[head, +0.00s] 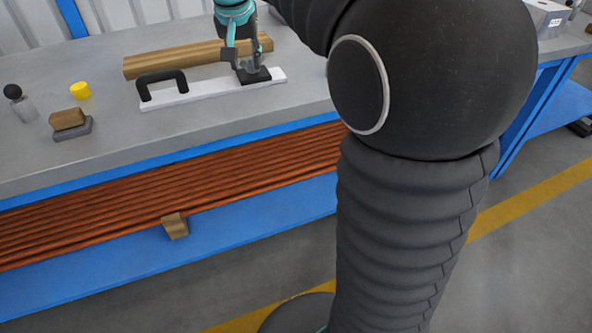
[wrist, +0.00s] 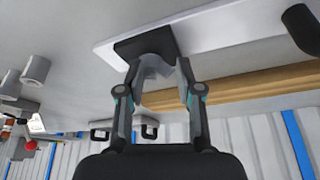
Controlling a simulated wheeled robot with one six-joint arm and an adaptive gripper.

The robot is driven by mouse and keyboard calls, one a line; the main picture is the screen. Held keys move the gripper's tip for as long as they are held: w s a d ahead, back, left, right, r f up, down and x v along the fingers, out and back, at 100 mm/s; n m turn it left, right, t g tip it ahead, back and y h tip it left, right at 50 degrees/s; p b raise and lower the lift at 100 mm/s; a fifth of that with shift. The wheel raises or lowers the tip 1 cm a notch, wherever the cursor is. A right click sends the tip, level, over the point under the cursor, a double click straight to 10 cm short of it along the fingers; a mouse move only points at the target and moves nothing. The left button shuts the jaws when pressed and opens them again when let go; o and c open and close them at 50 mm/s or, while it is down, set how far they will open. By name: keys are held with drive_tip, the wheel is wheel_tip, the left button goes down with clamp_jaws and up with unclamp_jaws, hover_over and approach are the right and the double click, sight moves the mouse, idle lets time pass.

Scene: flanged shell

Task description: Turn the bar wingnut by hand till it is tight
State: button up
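My gripper (head: 243,66) points down at a black block on the right end of a white strip (head: 205,92) on the bench. In the wrist view, its two fingers (wrist: 163,80) stand apart on either side of a small grey piece (wrist: 152,66) at the black block (wrist: 144,45). This piece may be the bar wingnut; its shape is mostly hidden by the fingers. I cannot tell whether the fingers touch it. A black handle (head: 162,80) stands on the strip's left part.
A wooden beam (head: 195,56) lies close behind the strip. A yellow cylinder (head: 81,90), a wood-topped block (head: 67,119) and a black-knobbed piece (head: 20,102) stand at the left. The bench front (head: 150,143) is clear. Copper-coloured pipes (head: 110,200) lie below.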

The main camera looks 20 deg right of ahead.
drive_tip(key=n, duration=0.2)
drive_tip(key=d+n+y, duration=0.1)
drive_tip(key=n, duration=0.1)
drive_tip(key=shift+s+y, duration=0.1)
drive_tip(key=shift+y, duration=0.2)
drive_tip(key=v, duration=1.4)
drive_tip(key=s+f+t+b, duration=0.1)
drive_tip(key=s+f+b, duration=0.1)
drive_tip(key=s+f, duration=1.9)
drive_tip(key=shift+f, duration=0.6)
drive_tip(key=shift+s+a, duration=0.1)
drive_tip(key=shift+s, duration=0.05)
